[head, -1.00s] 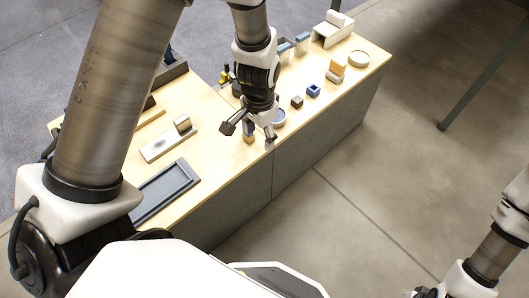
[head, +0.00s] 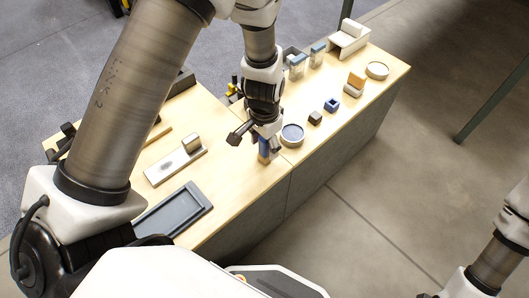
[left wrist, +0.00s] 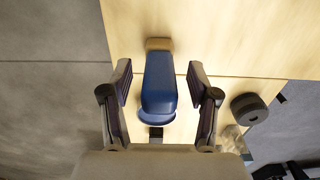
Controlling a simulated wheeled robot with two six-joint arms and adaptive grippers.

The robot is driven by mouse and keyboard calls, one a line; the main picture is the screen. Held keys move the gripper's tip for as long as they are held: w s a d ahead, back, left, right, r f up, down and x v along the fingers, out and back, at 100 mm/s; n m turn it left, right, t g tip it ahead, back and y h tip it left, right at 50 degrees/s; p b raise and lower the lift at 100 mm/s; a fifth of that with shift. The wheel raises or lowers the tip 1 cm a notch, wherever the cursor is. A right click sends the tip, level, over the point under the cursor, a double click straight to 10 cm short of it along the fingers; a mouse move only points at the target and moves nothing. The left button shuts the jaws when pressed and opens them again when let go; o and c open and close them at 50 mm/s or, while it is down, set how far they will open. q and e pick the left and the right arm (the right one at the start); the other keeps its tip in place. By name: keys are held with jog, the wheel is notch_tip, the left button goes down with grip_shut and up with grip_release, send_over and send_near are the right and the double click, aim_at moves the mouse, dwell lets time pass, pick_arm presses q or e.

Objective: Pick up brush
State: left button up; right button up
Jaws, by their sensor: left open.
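The brush, with a blue handle (left wrist: 158,85) and a tan wooden end (left wrist: 158,44), lies between the open fingers of my left gripper (left wrist: 159,72) in the left wrist view. A gap shows on each side of it. My right gripper is outside the frame; only part of my right arm shows at the lower right.
A round blue-grey dish (head: 292,134) sits close to the right of the brush. Small dark (head: 315,117) and blue (head: 332,104) blocks lie beyond it. A grey tray (head: 172,215) and a board with a block (head: 176,165) are to the left. The floor in front is clear.

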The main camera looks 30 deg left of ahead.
pick_arm(q)
grip_shut()
jog(key=shift+r, duration=0.1)
notch_tip(320, 180, up, 10)
jog(key=p, duration=0.3)
jog(key=shift+p, duration=0.4)
